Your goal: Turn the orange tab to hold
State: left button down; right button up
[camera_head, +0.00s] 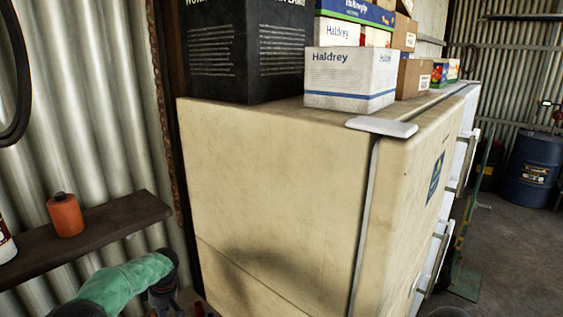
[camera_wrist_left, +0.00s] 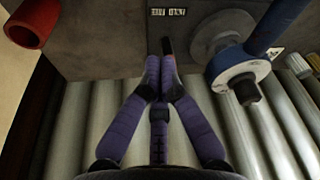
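My left gripper (camera_wrist_left: 160,78) shows in the left wrist view with its two purple fingers drawn together and almost touching at the tips. A small dark piece with a reddish-orange part (camera_wrist_left: 168,50) stands just beyond the right fingertip, against a grey panel (camera_wrist_left: 110,45). I cannot tell whether it is the orange tab or whether a finger touches it. A white label with dark print (camera_wrist_left: 168,12) is on the panel above it. In the head view my left arm reaches in at the lower left, and its fingers are largely hidden beside the cream fridge (camera_head: 280,170). My right gripper does not show.
A blue valve-like part (camera_wrist_left: 238,65) stands right of the fingers, and a red-orange cup-like part (camera_wrist_left: 32,22) is at upper left. An orange bottle (camera_head: 66,215) stands on a wall shelf (camera_head: 110,220). White boxes (camera_head: 350,78) sit on the fridge.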

pick_arm(q)
jog(key=shift+s+a, duration=0.1)
jog(key=shift+b, duration=0.3)
jog(key=shift+s+d+r, duration=0.1)
jog(key=shift+d, duration=0.3)
notch_tip(320, 180, up, 6)
jog(key=p, duration=0.2)
jog(key=shift+p, duration=0.35)
jog(key=shift+d+f, duration=0.1)
jog(key=shift+f, duration=0.1)
